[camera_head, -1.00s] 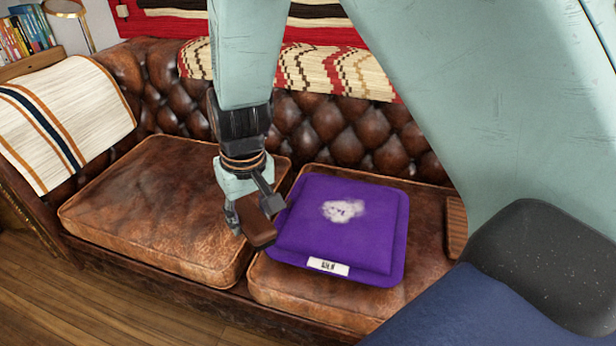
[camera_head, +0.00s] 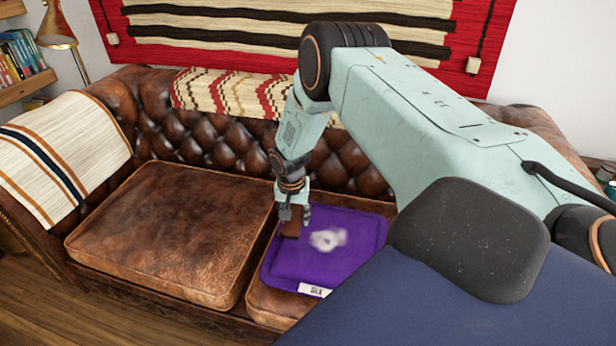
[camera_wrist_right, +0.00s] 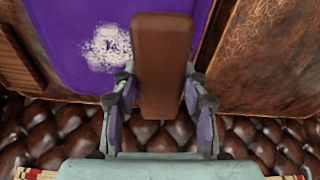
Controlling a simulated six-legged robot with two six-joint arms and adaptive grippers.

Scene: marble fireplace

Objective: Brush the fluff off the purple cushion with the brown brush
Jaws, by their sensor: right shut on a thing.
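The purple cushion (camera_head: 285,262) lies on the right seat of the brown leather sofa. A white patch of fluff (camera_head: 327,240) sits near its middle. My right gripper (camera_head: 293,218) is shut on the brown brush (camera_head: 291,228), over the cushion's back left part, left of the fluff. In the right wrist view, the brush (camera_wrist_right: 162,60) stands between the two fingers of my right gripper (camera_wrist_right: 152,95), and the fluff (camera_wrist_right: 108,47) lies beside it on the cushion (camera_wrist_right: 70,25). I cannot tell whether the brush touches the cushion. My left gripper is not in view.
The left seat (camera_head: 165,230) is bare. The tufted backrest (camera_head: 215,140) rises close behind my right gripper. A striped blanket (camera_head: 60,150) hangs over the left armrest. A lamp (camera_head: 57,35) and bookshelf (camera_head: 22,60) stand at the far left.

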